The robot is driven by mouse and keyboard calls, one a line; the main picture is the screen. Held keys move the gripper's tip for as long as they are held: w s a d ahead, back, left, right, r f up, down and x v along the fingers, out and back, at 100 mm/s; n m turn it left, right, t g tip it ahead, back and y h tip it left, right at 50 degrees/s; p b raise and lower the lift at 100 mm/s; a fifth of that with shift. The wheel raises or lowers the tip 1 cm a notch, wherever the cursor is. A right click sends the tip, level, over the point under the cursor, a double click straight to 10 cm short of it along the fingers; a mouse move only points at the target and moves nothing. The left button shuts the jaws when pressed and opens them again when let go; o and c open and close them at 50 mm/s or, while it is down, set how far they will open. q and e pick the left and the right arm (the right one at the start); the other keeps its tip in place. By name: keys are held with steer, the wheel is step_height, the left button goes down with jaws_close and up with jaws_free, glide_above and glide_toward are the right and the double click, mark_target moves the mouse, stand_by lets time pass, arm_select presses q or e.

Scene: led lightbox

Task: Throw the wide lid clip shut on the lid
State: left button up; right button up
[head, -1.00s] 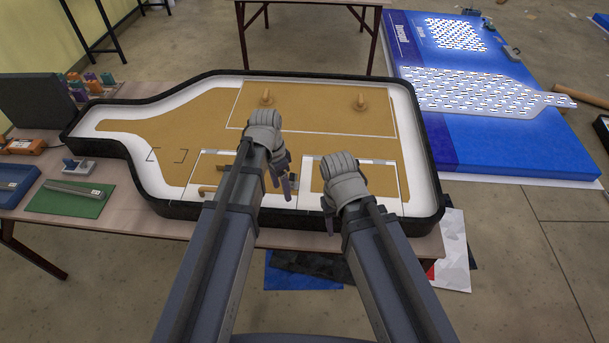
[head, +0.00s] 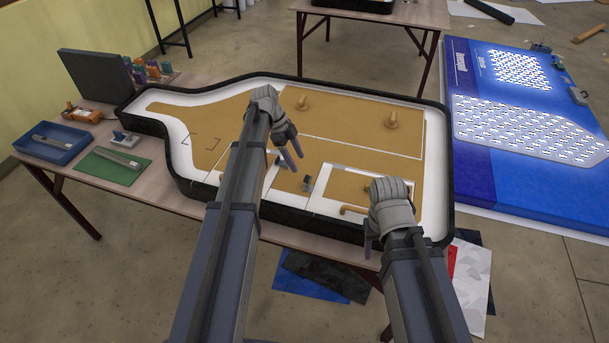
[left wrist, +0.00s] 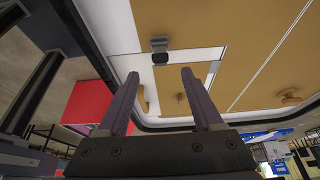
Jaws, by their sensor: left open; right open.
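A small dark grey clip (head: 308,183) sits in the lightbox between the two front panels, at the left edge of a tan lid (head: 345,184). In the left wrist view the clip (left wrist: 160,50) shows a grey base and a darker block beside the lid's corner; I cannot tell if it is thrown over. My left gripper (head: 290,150) is open and empty, above and slightly behind the clip. In the left wrist view its two fingers (left wrist: 165,95) are spread, apart from the clip. My right gripper (head: 370,245) is open near the box's front right rim and hides part of the lid.
The black-rimmed lightbox (head: 447,150) fills most of the table. Two tan knobs (head: 392,119) stand on the large rear panel. A blue tray (head: 50,145), a green mat (head: 108,170) and a grey case (head: 93,78) stand at the left. A blue printed board (head: 550,185) lies at the right.

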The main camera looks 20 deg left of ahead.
mark_target(306, 182)
arm_select(q)
steer(key=b+x, duration=0.6)
steer(key=x, duration=0.1)
steer(key=shift+c, duration=0.2)
jaws_close()
stand_by(0.4)
